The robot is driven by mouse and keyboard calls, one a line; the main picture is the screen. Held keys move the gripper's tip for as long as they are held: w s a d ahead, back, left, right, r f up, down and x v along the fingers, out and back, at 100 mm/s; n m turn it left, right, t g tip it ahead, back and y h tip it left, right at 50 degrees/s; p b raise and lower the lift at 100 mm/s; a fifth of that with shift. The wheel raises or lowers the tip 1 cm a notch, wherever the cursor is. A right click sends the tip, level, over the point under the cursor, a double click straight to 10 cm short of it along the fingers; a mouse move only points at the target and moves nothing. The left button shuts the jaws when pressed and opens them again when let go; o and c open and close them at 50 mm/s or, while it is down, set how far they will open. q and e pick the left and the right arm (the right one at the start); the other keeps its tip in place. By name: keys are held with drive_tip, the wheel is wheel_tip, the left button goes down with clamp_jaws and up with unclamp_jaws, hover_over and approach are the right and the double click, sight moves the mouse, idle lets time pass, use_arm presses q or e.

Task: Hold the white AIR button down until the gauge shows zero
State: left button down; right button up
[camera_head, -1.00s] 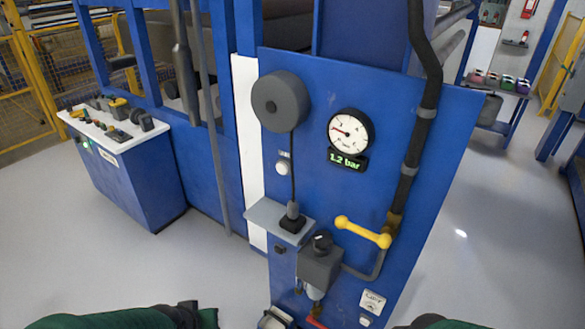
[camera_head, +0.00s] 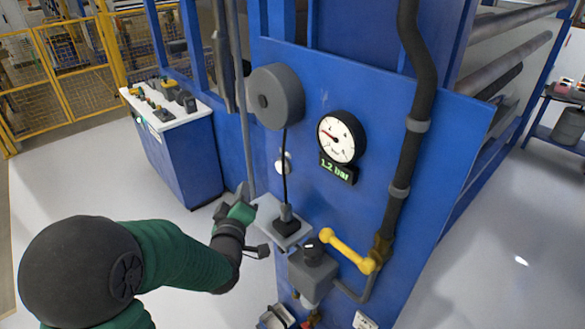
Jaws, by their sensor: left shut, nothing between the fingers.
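The white AIR button (camera_head: 283,163) sits on the blue panel below the grey round reel, partly behind the reel's hanging black cable. The round gauge (camera_head: 341,138) is to its right, with its red needle off to the left side of the dial. The green display (camera_head: 337,169) under it reads 1.2 bar. My left gripper (camera_head: 247,190) is shut and empty, below and left of the button, close to the left end of the small grey shelf, and apart from the button. My right gripper is out of view.
A yellow lever (camera_head: 347,250) and a grey regulator (camera_head: 312,268) stick out from the panel below the gauge. The grey shelf (camera_head: 268,212) holds a dark plug. A black hose (camera_head: 408,150) runs down the right. A control desk (camera_head: 170,120) stands at the left.

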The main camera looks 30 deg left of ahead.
use_arm(q)
approach(276, 167)
drive_tip(key=w+a, duration=0.4)
drive_tip(key=shift+w+f, duration=0.2)
drive_tip(key=shift+f, duration=0.15)
drive_tip(key=shift+d, duration=0.3)
drive_tip(key=shift+a, duration=0.15)
idle(1.4)
drive_tip(key=shift+w+d+r, duration=0.15)
drive_tip(key=shift+w+d, duration=0.1)
drive_tip(key=shift+w, duration=0.1)
drive_tip(key=shift+w+d+b, duration=0.25)
drive_tip(key=shift+w+b, duration=0.15)
drive_tip(key=shift+w, duration=0.1)
idle(3.0)
